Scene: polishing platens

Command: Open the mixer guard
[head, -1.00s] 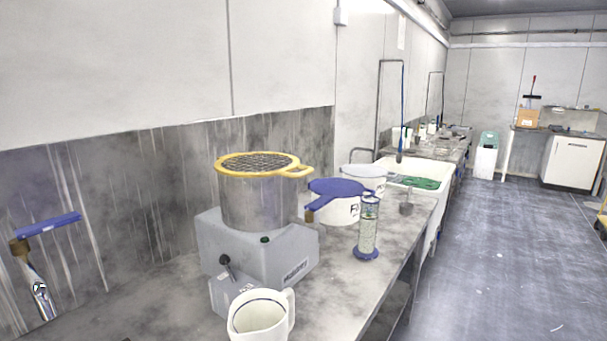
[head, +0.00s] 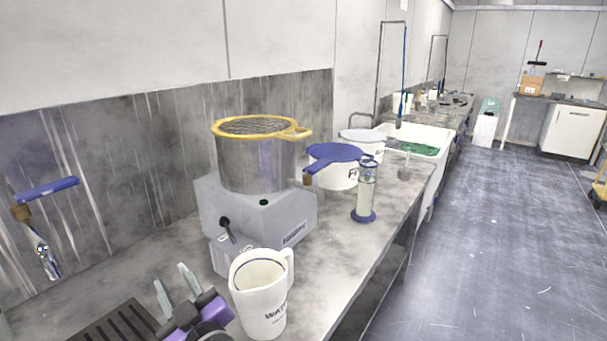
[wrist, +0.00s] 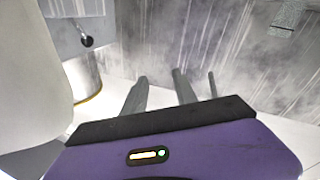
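The mixer guard (head: 255,126) is a yellow ring with dark mesh and a short yellow handle (head: 301,134) on its right. It lies flat and closed over the steel mixer bowl (head: 256,166), which stands on a grey mixer base (head: 275,222) with a black lever. My purple gripper (head: 175,283) is at the lower left, low over the counter, in front of and below the mixer. Its two grey fingers are apart with nothing between them. In the wrist view the gripper fingers (wrist: 158,92) are also apart; the bowl (wrist: 84,78) and yellow rim appear upside down at left.
A white jug (head: 262,300) stands just right of my gripper, before the mixer. A white tub with blue lid (head: 337,152) and a glass cylinder (head: 366,190) stand right of the mixer. A blue-handled tap (head: 47,189) is on the left wall. Open floor (head: 490,250) lies right.

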